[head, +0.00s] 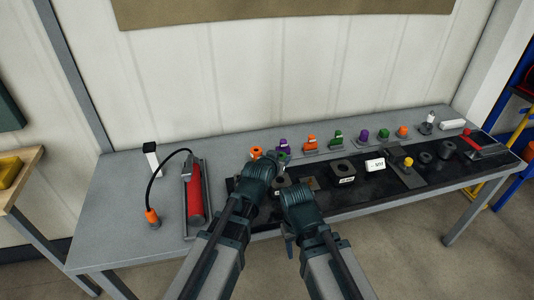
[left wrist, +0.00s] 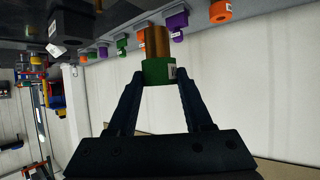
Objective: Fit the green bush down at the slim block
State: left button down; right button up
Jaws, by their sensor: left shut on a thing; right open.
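My left gripper (head: 272,160) is shut on a green bush (left wrist: 158,72), a short round ring with a white label, gripped between the fingertips (left wrist: 158,82). The bush also shows in the head view (head: 282,157), partly hidden by the gripper. In the left wrist view a brown upright piece (left wrist: 157,42), perhaps the slim block, lines up with the bush on its bench side. I cannot tell whether the bush sits around it or only in front of it. My right gripper (head: 296,192) is open, low over the dark mat, its fingers mostly hidden.
Along the bench's back stand purple (head: 364,135), orange (head: 403,131) and green (head: 383,134) pieces. A dark mat (head: 370,193) carries a black square block (head: 342,171), a white labelled block (head: 375,165) and a yellow-topped piece (head: 408,162). A red cylinder (head: 193,200) lies left.

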pick_arm(q)
jog(key=shift+d+f, duration=0.1)
jog(key=shift+f, duration=0.05)
pick_arm(e)
jog(key=shift+f, duration=0.15)
pick_arm(q)
jog(key=shift+f+b, duration=2.95)
jog(key=shift+b, duration=0.15)
pick_arm(e)
jog(key=shift+f, duration=2.95)
pick_arm(q)
jog(key=shift+c, duration=1.1)
grip_release()
jog(key=shift+s+r, duration=0.1)
jog(key=shift+s, duration=0.05)
pick_arm(e)
jog(key=shift+r, duration=0.1)
